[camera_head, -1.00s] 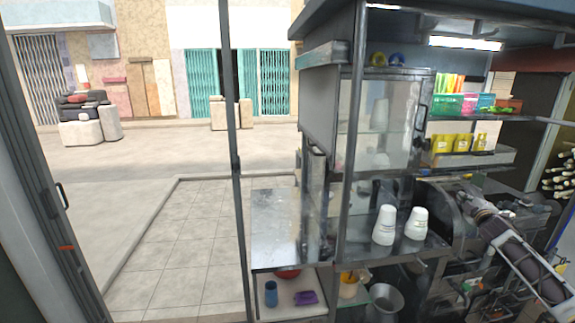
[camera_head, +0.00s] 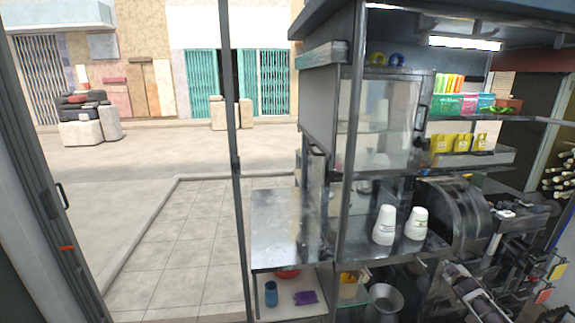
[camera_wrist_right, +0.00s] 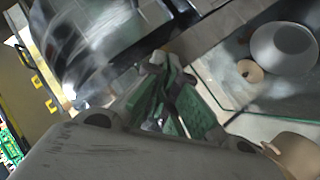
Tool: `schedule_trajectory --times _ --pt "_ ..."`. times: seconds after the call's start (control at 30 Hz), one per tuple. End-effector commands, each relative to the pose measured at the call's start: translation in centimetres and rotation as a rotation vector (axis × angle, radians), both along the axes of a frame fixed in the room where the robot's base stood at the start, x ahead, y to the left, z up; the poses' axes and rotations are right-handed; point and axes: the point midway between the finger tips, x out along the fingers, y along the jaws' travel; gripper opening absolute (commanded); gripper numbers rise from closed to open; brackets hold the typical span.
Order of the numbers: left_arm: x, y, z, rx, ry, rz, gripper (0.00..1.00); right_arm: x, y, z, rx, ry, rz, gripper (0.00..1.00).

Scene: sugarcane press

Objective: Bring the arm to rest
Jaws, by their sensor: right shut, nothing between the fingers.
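My right arm (camera_head: 472,294) shows low at the right of the head view, below the counter and in front of the press. It points up and to the left, and its lower part is cut off by the frame's bottom edge. In the right wrist view my right gripper (camera_wrist_right: 172,85) has its green-padded fingers brought together at the tips, with nothing held between them. In the head view the fingertips are hard to make out against the dark clutter. My left gripper is not in view.
The metal press (camera_head: 452,208) stands on the counter, close to the arm. Two stacks of white cups (camera_head: 384,225) stand left of it. A metal funnel-like vessel (camera_head: 385,300) sits below. A blue cup (camera_head: 271,293) and a purple packet (camera_head: 305,298) lie on the lower left shelf.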

Motion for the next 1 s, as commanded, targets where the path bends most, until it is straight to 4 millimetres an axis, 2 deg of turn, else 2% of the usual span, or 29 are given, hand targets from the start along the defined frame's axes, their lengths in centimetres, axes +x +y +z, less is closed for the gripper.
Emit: schedule_trajectory --times 0.03,0.1,0.4,0.67,1.0 --pt "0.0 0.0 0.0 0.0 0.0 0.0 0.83 -0.9 0.9 -2.4 0.02 0.025 -0.002 0.0" --pt "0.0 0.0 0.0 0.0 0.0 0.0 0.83 -2.0 1.9 -5.2 0.044 0.055 -0.005 0.0" --pt "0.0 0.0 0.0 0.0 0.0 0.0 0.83 -8.0 7.0 -16.7 0.138 0.185 -0.015 0.0" --pt "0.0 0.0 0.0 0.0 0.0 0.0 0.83 -14.6 11.8 -25.6 0.213 0.298 -0.024 0.0" --pt "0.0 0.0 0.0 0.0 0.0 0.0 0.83 -24.9 18.4 -35.4 0.309 0.444 -0.038 0.0"
